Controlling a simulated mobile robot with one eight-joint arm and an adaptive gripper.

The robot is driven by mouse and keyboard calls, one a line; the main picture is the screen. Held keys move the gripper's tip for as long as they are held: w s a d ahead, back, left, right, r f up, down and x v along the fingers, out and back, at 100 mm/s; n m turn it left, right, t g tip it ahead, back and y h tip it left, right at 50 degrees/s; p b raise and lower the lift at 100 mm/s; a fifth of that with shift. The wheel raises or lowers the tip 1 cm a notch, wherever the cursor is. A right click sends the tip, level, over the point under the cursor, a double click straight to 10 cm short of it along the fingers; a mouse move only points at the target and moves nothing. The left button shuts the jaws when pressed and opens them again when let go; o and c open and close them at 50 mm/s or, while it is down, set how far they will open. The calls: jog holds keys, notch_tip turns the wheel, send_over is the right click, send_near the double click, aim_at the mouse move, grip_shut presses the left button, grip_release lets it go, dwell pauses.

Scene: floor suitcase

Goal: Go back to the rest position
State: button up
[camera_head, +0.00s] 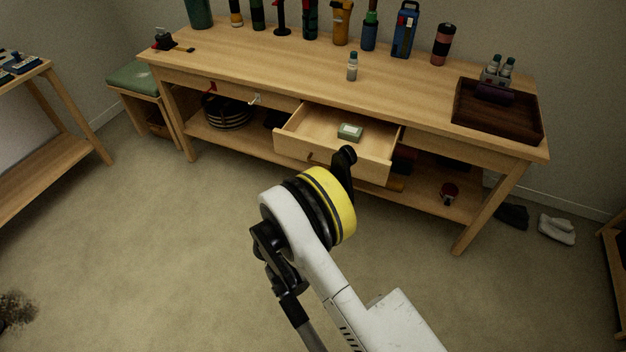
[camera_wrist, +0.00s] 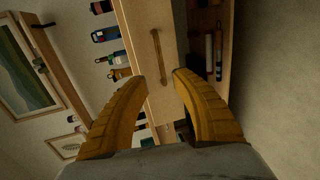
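My gripper (camera_wrist: 161,76) shows in the wrist view with its two yellow fingers apart and nothing between the tips. Behind the gap is a wooden drawer front with a long handle (camera_wrist: 157,50); the fingers look apart from it. In the head view my arm reaches up from the bottom towards the bench, and the fingers cannot be made out there. The drawer (camera_head: 362,147) is pulled open, with a small green and white box (camera_head: 350,131) inside.
The wooden workbench (camera_head: 300,70) carries several bottles and flasks along its back, a small bottle (camera_head: 352,66) and a dark tray (camera_head: 497,111) at right. A green-topped stool (camera_head: 134,79) and side table (camera_head: 40,165) stand left. Shoes (camera_head: 556,229) lie right. The floor before the bench is mostly clear.

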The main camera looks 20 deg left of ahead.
dwell(0.4)
jog(key=w+d+r+m+g+h, duration=0.1)
jog(key=w+d+r+m+g, duration=0.15)
jog(key=d+r, duration=0.55)
jog(key=w+d+r+m+g+h, duration=0.1)
jog(key=w+d+r+m+g, duration=0.2)
jog(key=d+r, duration=0.55)
jog(key=s+d+r+m+g, duration=0.1)
jog(key=s+d+r+m, duration=0.15)
jog(key=d+r, duration=0.35)
jog(key=s+d+r+m, duration=0.2)
jog(key=s+d+r, duration=0.2)
jog(key=d, duration=0.4)
jog(key=s+d+r+m+g+y, duration=0.1)
jog(key=s+d+m, duration=0.2)
jog(key=s, duration=0.8)
jog(key=s+d+r+m+g+y, duration=0.1)
jog(key=s+d+m, duration=0.3)
jog(key=s+d, duration=0.4)
jog(key=s+y, duration=0.1)
jog(key=s, duration=0.2)
jog(key=shift+s, duration=0.4)
